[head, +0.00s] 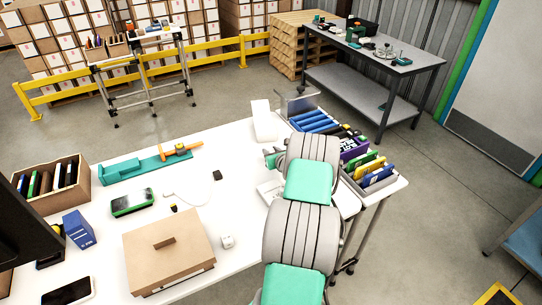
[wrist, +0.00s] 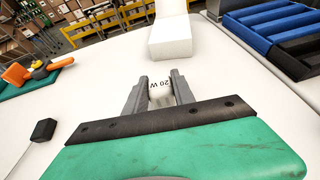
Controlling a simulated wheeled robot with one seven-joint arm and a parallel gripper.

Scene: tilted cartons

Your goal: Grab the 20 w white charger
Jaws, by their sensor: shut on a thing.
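The 20 W white charger (wrist: 161,94) is a small white block with "20 W" printed on it, seen in the wrist view between my fingertips. My gripper (wrist: 160,88) is shut on it, with one grey finger on each side. The white table lies under and beyond it; I cannot tell whether the charger touches the table. In the head view my arm hides most of my gripper and the charger.
A white box (wrist: 170,38) stands just beyond my gripper, with blue bins (wrist: 275,30) to its right. A small black block (wrist: 43,130) lies at the left. In the head view a carton (head: 170,252) and a small white cube (head: 227,241) sit on the table.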

